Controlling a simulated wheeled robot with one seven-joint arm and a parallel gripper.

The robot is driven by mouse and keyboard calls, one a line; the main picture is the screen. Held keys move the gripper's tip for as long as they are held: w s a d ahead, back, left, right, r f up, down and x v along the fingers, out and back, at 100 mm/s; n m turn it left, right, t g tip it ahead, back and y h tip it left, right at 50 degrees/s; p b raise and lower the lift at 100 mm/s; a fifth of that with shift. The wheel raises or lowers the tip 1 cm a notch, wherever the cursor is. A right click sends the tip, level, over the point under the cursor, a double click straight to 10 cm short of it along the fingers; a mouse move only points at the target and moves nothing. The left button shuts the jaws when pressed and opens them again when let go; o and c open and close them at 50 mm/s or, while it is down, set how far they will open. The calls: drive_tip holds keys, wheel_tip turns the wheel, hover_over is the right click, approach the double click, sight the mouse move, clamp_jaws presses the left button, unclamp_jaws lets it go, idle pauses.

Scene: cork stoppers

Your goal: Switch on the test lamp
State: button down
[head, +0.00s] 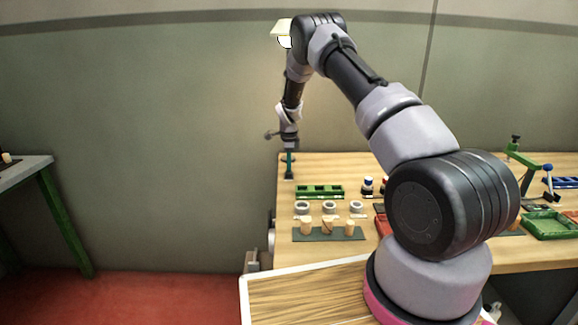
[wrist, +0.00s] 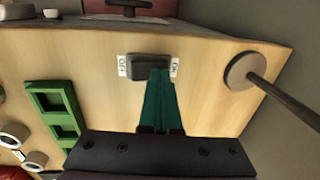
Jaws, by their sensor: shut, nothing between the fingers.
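A dark rocker switch (wrist: 146,64) sits on the wooden bench, with an OFF label (wrist: 123,65) at its left end and an ON label (wrist: 174,66) at its right. My gripper (wrist: 160,74) is shut and empty, its teal fingers together over the ON half. I cannot tell whether the tips touch it. In the head view my gripper (head: 289,172) points down at the bench's far left corner. The lamp's round base (wrist: 240,71) and pole (wrist: 288,103) stand right of the switch. Its cream shade (head: 281,26) with a bright white underside shows partly behind my arm.
A green two-opening rack (wrist: 54,106) lies left of my gripper; it also shows in the head view (head: 319,190). Grey rings (head: 302,207) and cork stoppers (head: 306,226) on a dark green mat stand nearer. A green tray (head: 548,225) is at right.

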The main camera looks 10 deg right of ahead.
drive_tip(key=shift+s+f, duration=0.25)
drive_tip(key=shift+s, duration=0.1)
drive_tip(key=shift+s+a, duration=0.15)
drive_tip(key=shift+s, duration=0.6)
drive_tip(key=shift+r, duration=0.15)
drive_tip(key=shift+w+r, duration=0.1)
drive_tip(key=shift+r, duration=0.2)
wheel_tip(320, 180, up, 13)
drive_tip(key=s, duration=0.1)
drive_tip(key=shift+s+a+r, duration=0.15)
drive_tip(key=shift+s, duration=0.2)
